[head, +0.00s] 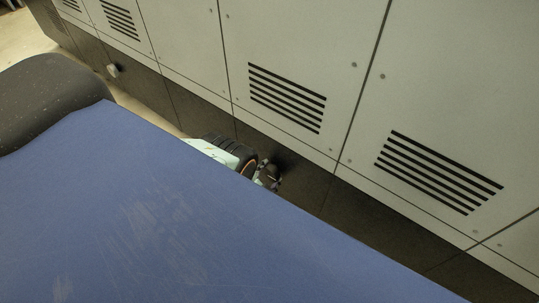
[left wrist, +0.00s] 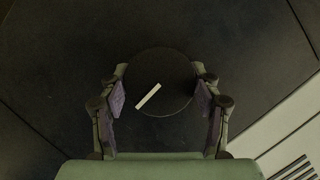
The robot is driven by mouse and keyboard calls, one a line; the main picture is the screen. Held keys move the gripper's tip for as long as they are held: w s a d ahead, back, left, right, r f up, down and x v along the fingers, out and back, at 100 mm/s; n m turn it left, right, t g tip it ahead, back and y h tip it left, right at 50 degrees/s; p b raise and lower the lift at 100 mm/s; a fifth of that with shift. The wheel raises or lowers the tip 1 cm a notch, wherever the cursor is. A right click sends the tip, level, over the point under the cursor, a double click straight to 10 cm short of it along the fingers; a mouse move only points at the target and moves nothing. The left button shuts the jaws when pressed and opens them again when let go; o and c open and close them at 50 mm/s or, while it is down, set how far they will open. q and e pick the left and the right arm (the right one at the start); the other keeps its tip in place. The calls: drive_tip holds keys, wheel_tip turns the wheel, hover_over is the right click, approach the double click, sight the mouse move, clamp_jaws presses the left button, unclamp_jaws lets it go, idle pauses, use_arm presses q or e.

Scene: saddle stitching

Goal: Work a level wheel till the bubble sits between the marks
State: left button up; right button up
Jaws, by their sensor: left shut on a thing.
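The level wheel (left wrist: 168,78) is a dark round knob with a pale line across its face. In the left wrist view it sits against a dark panel, and the line runs slanted from lower left to upper right. My left gripper (left wrist: 161,93) is shut on it, with a purple-padded finger at each side. In the head view my left gripper (head: 272,178) is low beside the dark base of the cabinet, partly hidden by a blue edge. The bubble and its marks do not show in either view. My right gripper is out of view.
Pale cabinet panels (head: 290,35) with black vent slots run across the back above a dark base strip (head: 330,195). A small pale knob (head: 113,71) sticks out of the strip at left. A scuffed blue surface close to the camera blocks the lower head view.

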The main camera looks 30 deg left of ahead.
use_arm(q)
drive_tip(key=shift+f+m+t+y+b, duration=0.1)
drive_tip(key=shift+m+t+y+b, duration=0.2)
drive_tip(key=shift+m+y+b, duration=0.45)
drive_tip(key=shift+m, duration=0.95)
drive_tip(key=shift+t, duration=0.3)
drive_tip(key=o, duration=1.1)
drive_tip(key=shift+o, duration=0.2)
drive_tip(key=v, duration=1.2)
drive_tip(key=shift+w, duration=0.15)
